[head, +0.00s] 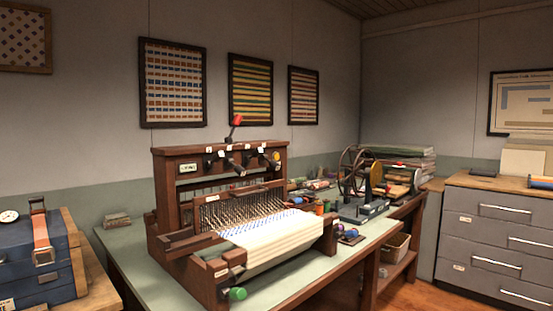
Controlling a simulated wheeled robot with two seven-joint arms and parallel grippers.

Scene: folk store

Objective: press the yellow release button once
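A small yellow round part (276,156) shows at the right end of the upper beam of a brown wooden table loom (178,160). It looks like the yellow release button, but it is too small to tell whether it is pressed in. Dark levers (235,166) stand in a row to its left on the same beam. A red-knobbed lever (237,120) rises above the beam. A green knob (237,294) is at the loom's front lower corner. Striped cloth (268,241) lies over the loom's front. Neither of my grippers is in view.
The loom stands on a green-topped table (122,247). A blue case (35,262) is at left; grey drawers (490,235) are at right. Open floor shows between table and drawers.

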